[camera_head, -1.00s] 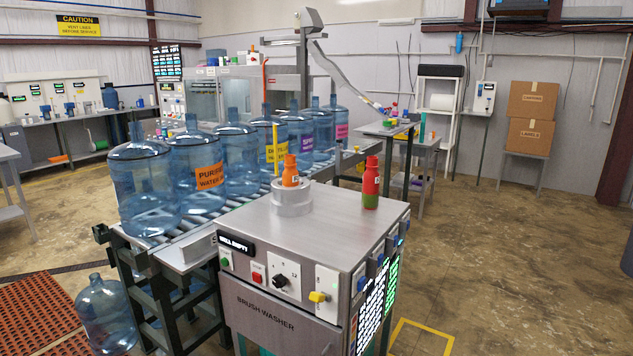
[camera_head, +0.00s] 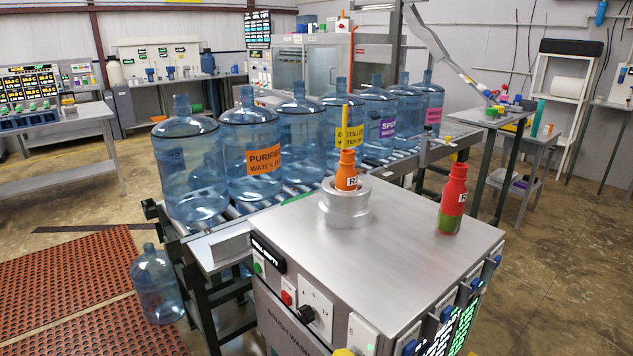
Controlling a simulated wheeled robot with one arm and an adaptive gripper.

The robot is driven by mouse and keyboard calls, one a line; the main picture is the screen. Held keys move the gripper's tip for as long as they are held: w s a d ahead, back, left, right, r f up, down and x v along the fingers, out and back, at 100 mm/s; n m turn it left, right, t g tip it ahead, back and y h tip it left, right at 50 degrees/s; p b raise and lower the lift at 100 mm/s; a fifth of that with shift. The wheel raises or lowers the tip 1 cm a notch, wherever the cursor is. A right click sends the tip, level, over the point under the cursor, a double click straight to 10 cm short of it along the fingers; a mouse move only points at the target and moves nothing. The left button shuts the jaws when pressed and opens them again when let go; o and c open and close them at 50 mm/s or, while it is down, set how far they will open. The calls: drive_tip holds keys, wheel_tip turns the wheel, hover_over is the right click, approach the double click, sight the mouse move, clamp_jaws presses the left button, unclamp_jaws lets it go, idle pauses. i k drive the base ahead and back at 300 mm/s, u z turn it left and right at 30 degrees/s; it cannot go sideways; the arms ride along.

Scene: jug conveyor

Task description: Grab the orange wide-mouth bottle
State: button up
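The other bottle (camera_head: 453,198), orange-red above and green below, stands upright on the bare top at the right. I cannot tell for sure which one is the wide-mouth bottle. My gripper is not in view.
Large blue water jugs (camera_head: 190,170) line the roller conveyor behind the washer. Another jug (camera_head: 157,285) stands on the floor at left. A side table (camera_head: 490,118) holds small coloured items.

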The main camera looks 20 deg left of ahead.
sight(346, 177)
drive_tip(key=u, duration=0.9)
drive_tip(key=i, duration=0.8)
drive_tip(key=u, duration=0.95)
